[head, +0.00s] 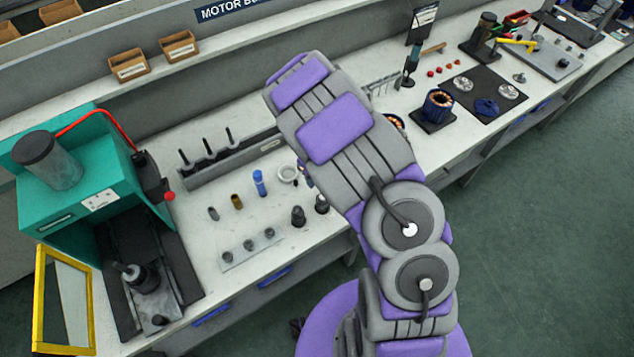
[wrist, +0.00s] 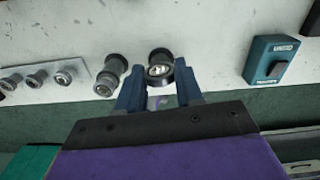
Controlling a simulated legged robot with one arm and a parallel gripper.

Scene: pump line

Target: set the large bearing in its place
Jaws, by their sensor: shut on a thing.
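In the wrist view my gripper (wrist: 159,79) has its two dark blue-grey fingers closed around the large bearing (wrist: 160,72), a dark ring with a shiny centre. Right behind the bearing is a dark cylindrical post (wrist: 160,54); I cannot tell whether they touch. A similar dark post (wrist: 108,74) stands to the left, clear of the fingers. In the head view the two posts (head: 298,215) stand near the bench's front edge, one partly beside my arm. My arm hides the gripper and bearing there.
A plate with several small round fittings (head: 252,248) lies left of the posts. A blue bottle (head: 260,183) and small cylinders stand behind. A teal press (head: 75,185) fills the left end. A teal box (wrist: 280,62) sits right in the wrist view.

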